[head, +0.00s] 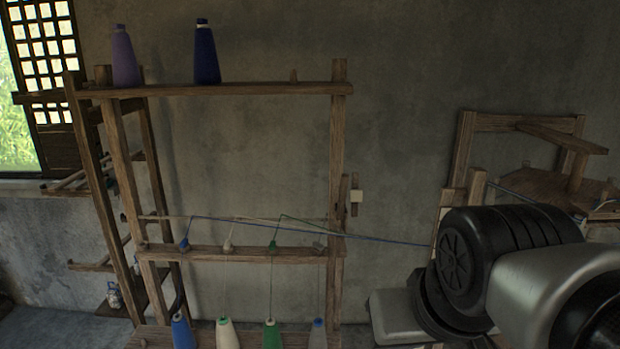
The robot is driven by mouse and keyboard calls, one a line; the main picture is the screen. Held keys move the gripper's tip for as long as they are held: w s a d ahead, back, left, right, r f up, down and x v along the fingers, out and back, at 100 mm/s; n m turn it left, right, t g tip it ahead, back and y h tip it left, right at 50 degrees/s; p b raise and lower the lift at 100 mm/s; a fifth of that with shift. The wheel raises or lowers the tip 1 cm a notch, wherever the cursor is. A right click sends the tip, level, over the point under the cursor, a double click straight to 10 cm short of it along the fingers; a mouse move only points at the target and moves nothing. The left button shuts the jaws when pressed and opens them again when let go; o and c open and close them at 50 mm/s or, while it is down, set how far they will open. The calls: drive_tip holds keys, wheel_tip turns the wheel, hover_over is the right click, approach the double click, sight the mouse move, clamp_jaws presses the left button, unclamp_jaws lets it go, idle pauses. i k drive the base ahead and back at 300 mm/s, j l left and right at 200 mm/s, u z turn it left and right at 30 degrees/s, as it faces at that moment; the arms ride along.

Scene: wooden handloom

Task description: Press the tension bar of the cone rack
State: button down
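The wooden cone rack (215,90) stands against the wall at left and centre. A thin horizontal bar (165,217) runs across it at mid height, just above a thicker crossbar (215,254) carrying several small thread guides. I cannot tell for sure which is the tension bar. Blue, white and green threads (380,239) run from the guides to the right, behind my arm. A small upright wooden piece with a pale block (355,196) is on the rack's right post. My gripper is not in view; only dark and grey links of my arm show at lower right, right of the rack.
A purple cone (124,57) and a dark blue cone (206,55) stand on the top shelf. Blue (182,333), white, green (271,335) and grey cones stand at the bottom. Another wooden frame (462,150) is at right. A barred window (45,50) is at far left.

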sight(344, 181)
drive_tip(key=k+l+u, duration=0.15)
drive_tip(key=l, duration=0.2)
drive_tip(key=l+u, duration=0.2)
drive_tip(key=l, duration=0.15)
drive_tip(key=k+l+u, duration=0.15)
drive_tip(key=l, duration=0.2)
drive_tip(key=l+u, duration=0.25)
drive_tip(key=l, duration=0.3)
drive_tip(key=k+l+u, duration=0.2)
drive_tip(key=l, duration=0.35)
drive_tip(key=l+u, duration=0.25)
drive_tip(key=l, duration=0.3)
drive_tip(key=l+u, duration=0.3)
drive_tip(key=l, duration=0.25)
drive_tip(key=i+l+u, duration=0.1)
drive_tip(key=l, duration=0.3)
drive_tip(key=i+l+u, duration=0.1)
drive_tip(key=l, duration=0.25)
drive_tip(key=l+u, duration=0.15)
drive_tip(key=l, duration=0.25)
drive_tip(key=i+l+z, duration=0.1)
